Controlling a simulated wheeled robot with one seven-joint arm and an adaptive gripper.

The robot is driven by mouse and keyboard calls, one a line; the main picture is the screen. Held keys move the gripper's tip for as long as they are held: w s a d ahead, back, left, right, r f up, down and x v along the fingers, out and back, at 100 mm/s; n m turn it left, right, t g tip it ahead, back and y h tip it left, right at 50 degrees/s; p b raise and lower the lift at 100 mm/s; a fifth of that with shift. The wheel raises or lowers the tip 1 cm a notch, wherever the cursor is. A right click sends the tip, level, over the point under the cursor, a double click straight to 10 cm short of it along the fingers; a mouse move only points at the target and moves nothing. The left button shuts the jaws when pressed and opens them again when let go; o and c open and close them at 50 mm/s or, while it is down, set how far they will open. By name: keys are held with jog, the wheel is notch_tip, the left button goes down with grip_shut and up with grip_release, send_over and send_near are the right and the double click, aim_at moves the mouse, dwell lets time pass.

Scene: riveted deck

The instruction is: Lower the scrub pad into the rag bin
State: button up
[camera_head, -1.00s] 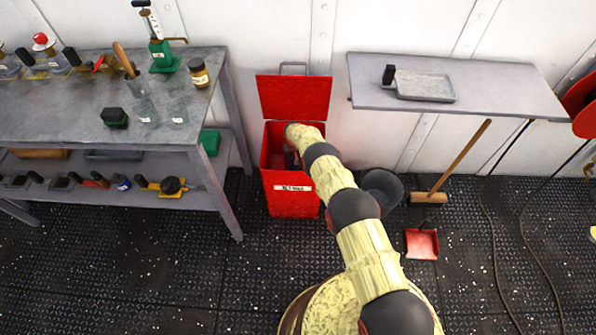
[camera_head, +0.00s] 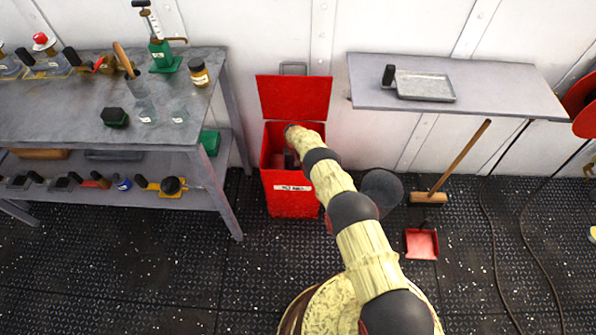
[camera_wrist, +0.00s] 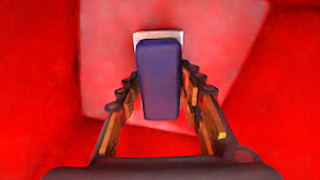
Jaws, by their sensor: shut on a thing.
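The rag bin (camera_head: 285,206) is a red box with a white label, standing on the deck with its lid (camera_head: 295,97) raised at the back. My arm reaches over its front and into its mouth. In the wrist view my gripper (camera_wrist: 160,82) is shut on the scrub pad (camera_wrist: 160,80), which shows a dark blue upper part and a whitish edge. Red bin walls (camera_wrist: 40,75) surround it. A paler pink sheet, perhaps a rag (camera_wrist: 105,65), lies below the pad. I cannot tell whether the pad touches it. In the head view the arm mostly hides the gripper and pad.
A grey workbench (camera_head: 60,120) with bottles and tools stands left of the bin. A wall shelf (camera_head: 500,95) holds a metal tray (camera_head: 425,86). A dark bucket (camera_head: 382,190), a broom (camera_head: 455,165) and a red dustpan (camera_head: 421,243) are to the right.

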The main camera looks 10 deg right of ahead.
jog(key=shift+f, duration=0.55)
dwell(0.4)
jog(key=o, duration=1.2)
notch_tip(320, 180, up, 12)
dwell(0.3)
